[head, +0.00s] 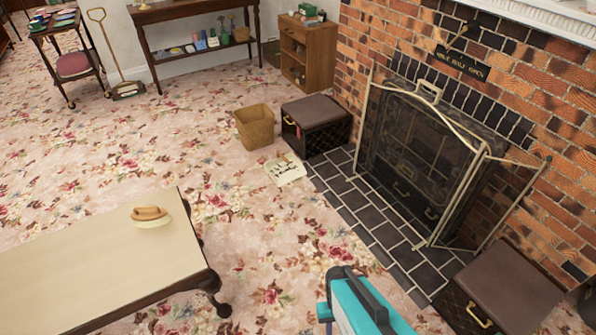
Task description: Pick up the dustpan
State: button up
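I cannot pick out a dustpan with certainty. A long-handled tool (106,48) leans near the wall at the upper left, with a loop grip on top and a dark, wide, low head on the carpet. It may be a dustpan or a sweeper. A small tan and cream object (150,216) lies on the pale table; it looks like a hand brush, but its type is unclear. My gripper is not recognizable in the head view. A teal and dark grey part (362,304) rises at the bottom edge; I cannot tell whether it is mine.
The low pale table (75,265) fills the lower left. A wicker bin (254,127), a dark box (316,125) and a sheet (286,170) lie before the hearth (372,215). A fire screen (425,155) stands there. A trolley (72,58) is beside the long-handled tool. Mid-left carpet is clear.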

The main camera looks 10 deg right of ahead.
aim_at(287, 177)
jog(key=u, duration=0.15)
jog(key=i, duration=0.95)
jog(key=z, duration=0.05)
